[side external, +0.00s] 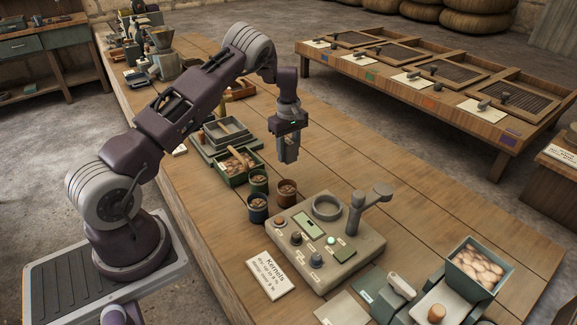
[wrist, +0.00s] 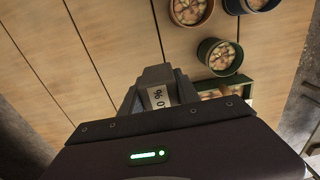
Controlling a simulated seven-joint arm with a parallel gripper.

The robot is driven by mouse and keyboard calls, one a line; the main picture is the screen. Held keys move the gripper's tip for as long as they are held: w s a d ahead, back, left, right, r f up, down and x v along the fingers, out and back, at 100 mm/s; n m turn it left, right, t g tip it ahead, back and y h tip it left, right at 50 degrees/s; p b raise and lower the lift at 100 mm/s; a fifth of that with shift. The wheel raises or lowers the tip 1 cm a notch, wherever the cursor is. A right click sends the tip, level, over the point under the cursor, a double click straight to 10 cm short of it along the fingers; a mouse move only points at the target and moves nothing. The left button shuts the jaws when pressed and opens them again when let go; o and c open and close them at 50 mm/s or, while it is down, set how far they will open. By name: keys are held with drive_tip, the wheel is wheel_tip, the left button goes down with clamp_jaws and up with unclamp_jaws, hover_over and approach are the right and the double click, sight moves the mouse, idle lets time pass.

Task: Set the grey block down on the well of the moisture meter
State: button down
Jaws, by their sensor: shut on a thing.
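My gripper (side external: 287,145) is shut on the grey block (side external: 290,155), high above the wooden table. In the wrist view the grey block (wrist: 155,76) shows between the fingers, with a white label reading "0 %" on it. The moisture meter (side external: 352,241) is a beige box on the table, in front and to the right of my gripper. Its well (side external: 327,207) is a round grey ring on its top, at the back. A green light shows on its panel. The block is well apart from the meter. The meter is outside the wrist view.
Several small cups of kernels, one of them brown (side external: 286,190), stand left of the meter. A green box of kernels (side external: 238,168) is behind them. A grey arm on a post (side external: 356,208) rises beside the well. A "Kernels" card (side external: 269,276) lies in front. The table right of my gripper is clear.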

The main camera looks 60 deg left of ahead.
sight(293, 144)
drive_tip(key=shift+w+d+r, duration=0.2)
drive_tip(key=shift+d+r, duration=0.8)
drive_tip(key=shift+r, duration=0.15)
drive_tip(key=s+d+r, duration=0.2)
drive_tip(key=d, duration=1.7)
drive_tip(key=shift+s+d+f, duration=0.1)
drive_tip(key=shift+f, duration=1.05)
drive_tip(key=shift+s+f, duration=0.1)
drive_tip(key=shift+f, duration=1.05)
drive_tip(key=shift+f, duration=0.7)
drive_tip(key=shift+f, duration=0.5)
